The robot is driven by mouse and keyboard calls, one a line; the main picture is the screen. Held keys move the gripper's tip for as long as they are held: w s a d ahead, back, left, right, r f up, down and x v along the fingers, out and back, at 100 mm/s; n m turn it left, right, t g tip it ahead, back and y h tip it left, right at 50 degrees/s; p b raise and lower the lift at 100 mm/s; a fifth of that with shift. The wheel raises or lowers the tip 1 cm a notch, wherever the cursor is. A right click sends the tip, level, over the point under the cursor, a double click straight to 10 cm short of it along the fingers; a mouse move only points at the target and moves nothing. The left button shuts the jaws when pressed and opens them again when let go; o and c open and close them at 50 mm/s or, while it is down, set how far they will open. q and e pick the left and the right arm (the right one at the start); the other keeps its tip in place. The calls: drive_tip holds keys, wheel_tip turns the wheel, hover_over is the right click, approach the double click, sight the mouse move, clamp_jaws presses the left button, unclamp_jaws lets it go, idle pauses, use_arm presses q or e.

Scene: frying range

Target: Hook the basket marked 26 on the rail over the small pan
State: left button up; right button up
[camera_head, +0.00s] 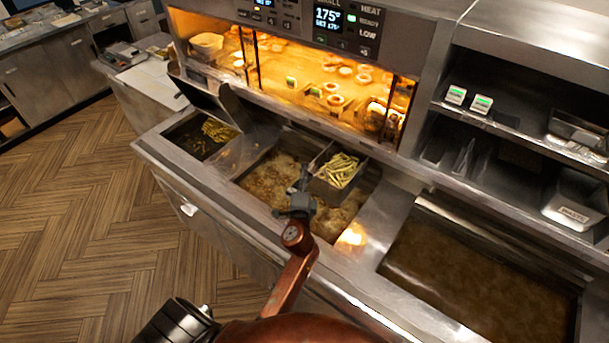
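A metal basket (325,189) filled with pale green-yellow sticks is at the back right of the small pan (262,182), which holds bubbling oil. I cannot read a number on the basket, and I cannot tell whether it hangs on a rail or is held up. My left gripper (303,182) is over the small pan, close against the basket's left front side. Its fingertips are small and dark here, so whether they close on a handle is unclear. My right gripper is not in view.
A wide pan of brown oil (480,275) lies to the right. A dark well (187,140) with similar food is at the left. A lit warming shelf (300,75) stands behind.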

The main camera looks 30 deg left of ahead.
use_arm(q)
drive_tip(key=shift+o, duration=1.1)
